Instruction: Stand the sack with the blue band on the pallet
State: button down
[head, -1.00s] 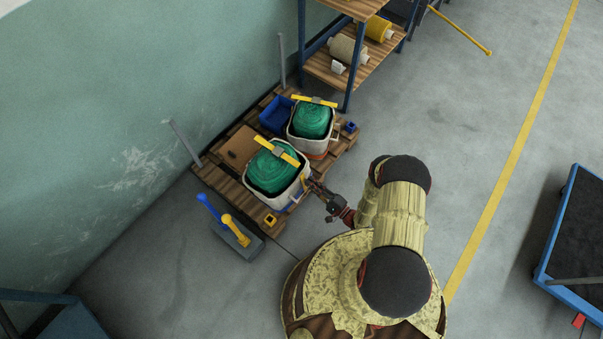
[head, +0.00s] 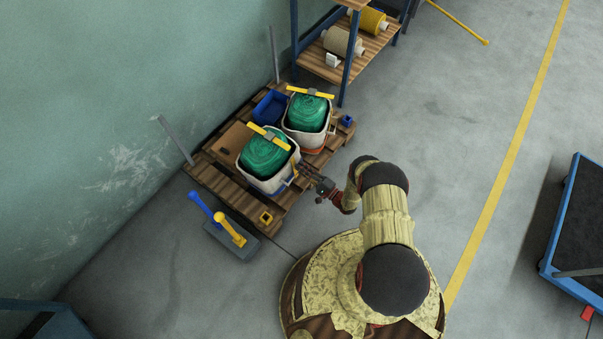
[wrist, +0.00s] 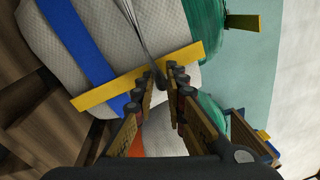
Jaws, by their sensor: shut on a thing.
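The sack with the blue band (head: 284,173) is white with green netting in its open top and a yellow bar across it. It is upright at the near side of the wooden pallet (head: 219,187); I cannot tell if its base touches the boards. In the wrist view its white wall and blue band (wrist: 85,45) fill the upper left. My gripper (head: 305,172) is at the sack's right side.
A second white sack with green netting (head: 307,111) and an orange band stands behind on the pallet, close by. A blue bin (head: 270,105) and a brown board (head: 236,142) are also on it. Grey posts (head: 176,140) and a shelf (head: 345,60) border it.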

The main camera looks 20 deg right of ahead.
notch_tip(320, 180, down, 2)
jog(key=shift+f+b, duration=0.15)
jog(key=shift+b, duration=0.15)
jog(key=c, duration=1.9)
grip_release()
jog(key=shift+s+a, duration=0.1)
jog(key=shift+s, duration=0.05)
jog(key=shift+o, duration=0.4)
